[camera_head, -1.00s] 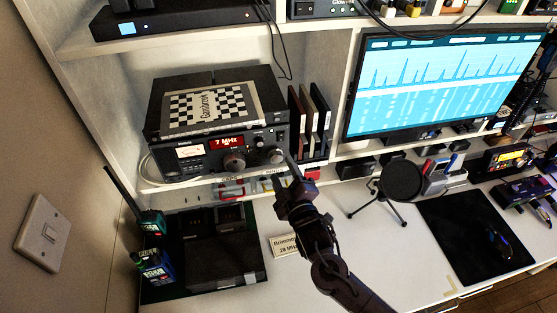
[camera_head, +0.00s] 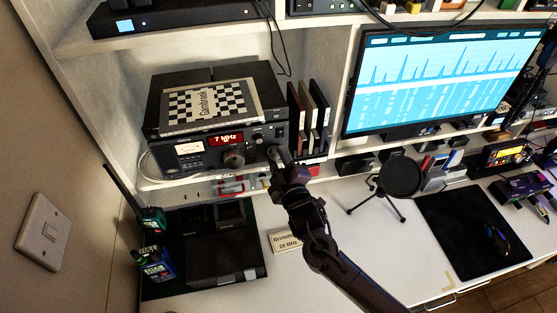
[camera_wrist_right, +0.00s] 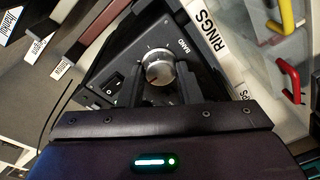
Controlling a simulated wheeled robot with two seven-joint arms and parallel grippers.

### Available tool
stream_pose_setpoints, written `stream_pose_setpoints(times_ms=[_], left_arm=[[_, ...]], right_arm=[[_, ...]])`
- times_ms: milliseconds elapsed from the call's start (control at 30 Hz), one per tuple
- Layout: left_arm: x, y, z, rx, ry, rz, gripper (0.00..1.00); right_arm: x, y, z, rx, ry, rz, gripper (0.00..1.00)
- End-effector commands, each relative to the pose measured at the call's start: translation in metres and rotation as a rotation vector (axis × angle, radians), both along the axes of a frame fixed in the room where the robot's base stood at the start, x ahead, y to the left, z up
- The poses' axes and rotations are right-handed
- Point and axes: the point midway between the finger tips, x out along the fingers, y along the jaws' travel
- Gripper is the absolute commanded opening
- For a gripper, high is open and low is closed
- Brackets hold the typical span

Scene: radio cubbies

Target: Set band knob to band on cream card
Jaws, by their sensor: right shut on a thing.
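The radio (camera_head: 190,152) stands on the shelf at left, its red display (camera_head: 226,139) reading "7 MHz". The silver band knob (camera_wrist_right: 159,70) sits on its front at the right, beside the printed word "BAND" in the right wrist view. My right gripper (camera_head: 277,158) is at the knob, with its two dark fingers on either side of it, shut on it. In the head view the gripper mostly hides the knob. The cream card (camera_head: 285,242) lies on the desk behind my right arm, partly covered; "28 MHz" is readable. My left gripper is out of view.
A checkered Gambrook card (camera_head: 208,103) lies on top of the radio. Dark upright books (camera_head: 310,115) stand close to its right. Handheld radios (camera_head: 155,262) stand below left. A round black microphone (camera_head: 400,177) on a tripod and a monitor (camera_head: 440,80) are to the right.

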Motion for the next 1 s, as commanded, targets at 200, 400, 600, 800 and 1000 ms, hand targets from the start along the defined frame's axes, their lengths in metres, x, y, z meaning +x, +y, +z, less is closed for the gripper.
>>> stream_pose_setpoints(times_ms=[200, 400, 600, 800, 1000], left_arm=[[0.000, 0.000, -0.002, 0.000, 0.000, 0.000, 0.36], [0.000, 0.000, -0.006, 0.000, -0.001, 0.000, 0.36], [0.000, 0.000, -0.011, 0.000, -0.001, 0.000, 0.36], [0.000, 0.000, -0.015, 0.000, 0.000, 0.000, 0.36], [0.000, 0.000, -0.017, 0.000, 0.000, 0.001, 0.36]], right_arm=[[-0.001, 0.001, -0.002, 0.037, 0.009, 0.001, 0.08], [-0.001, 0.001, -0.003, 0.145, 0.031, 0.001, 0.08], [-0.001, 0.000, -0.003, 0.293, 0.060, 0.000, 0.08], [-0.001, 0.000, -0.004, 0.433, 0.090, 0.000, 0.08], [-0.001, 0.001, -0.003, 0.536, 0.110, 0.001, 0.08]])
